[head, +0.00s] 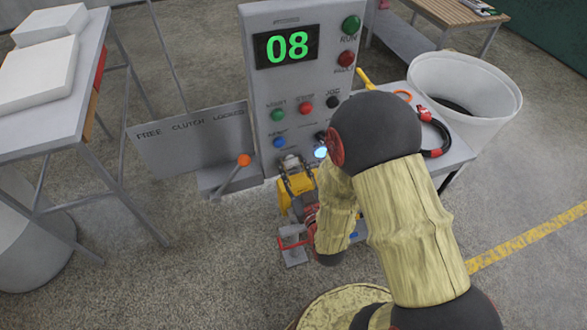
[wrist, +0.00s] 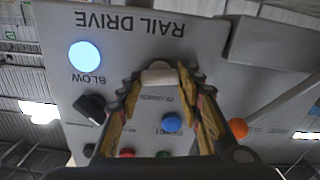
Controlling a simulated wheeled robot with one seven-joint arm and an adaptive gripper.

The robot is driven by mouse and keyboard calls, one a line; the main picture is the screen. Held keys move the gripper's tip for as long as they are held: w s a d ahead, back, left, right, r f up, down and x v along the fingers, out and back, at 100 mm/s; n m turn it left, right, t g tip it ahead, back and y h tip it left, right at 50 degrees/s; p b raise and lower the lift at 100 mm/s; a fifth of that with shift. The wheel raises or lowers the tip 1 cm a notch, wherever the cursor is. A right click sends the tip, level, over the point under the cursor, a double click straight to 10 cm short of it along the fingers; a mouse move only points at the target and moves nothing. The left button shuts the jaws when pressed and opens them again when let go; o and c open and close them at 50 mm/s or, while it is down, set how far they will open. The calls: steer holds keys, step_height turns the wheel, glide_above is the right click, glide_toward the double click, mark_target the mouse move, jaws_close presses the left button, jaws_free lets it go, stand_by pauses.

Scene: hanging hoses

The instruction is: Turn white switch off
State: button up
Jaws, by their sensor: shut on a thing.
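My gripper (wrist: 158,80) has its two fingers on either side of a small white switch (wrist: 158,75) on the grey control panel (wrist: 200,60), shut on it. The switch sits between the fingertips, near the upside-down lettering "RAIL DRIVE". In the head view my gripper (head: 291,166) is at the lower front of the panel (head: 262,110), and the switch is hidden behind it. Whether the switch is set on or off cannot be told.
Close by are a glowing lamp marked BLOW (wrist: 85,55), a black knob (wrist: 90,108) and a blue button (wrist: 172,122). A lever with an orange ball (head: 243,160) stands left of my gripper. A side table with a red-black hose (head: 436,135) is right.

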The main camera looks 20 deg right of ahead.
steer(key=n+b, duration=0.2)
steer(key=n, duration=0.1)
steer(key=shift+f, duration=0.1)
steer(key=shift+a+n+b, duration=0.1)
steer(key=shift+n+b, duration=1.3)
steer(key=shift+n, duration=0.6)
steer(key=o, duration=1.2)
steer(key=shift+c, duration=0.2)
steer(key=s, duration=0.7)
steer(key=shift+s, duration=0.25)
steer(key=shift+c, duration=0.4)
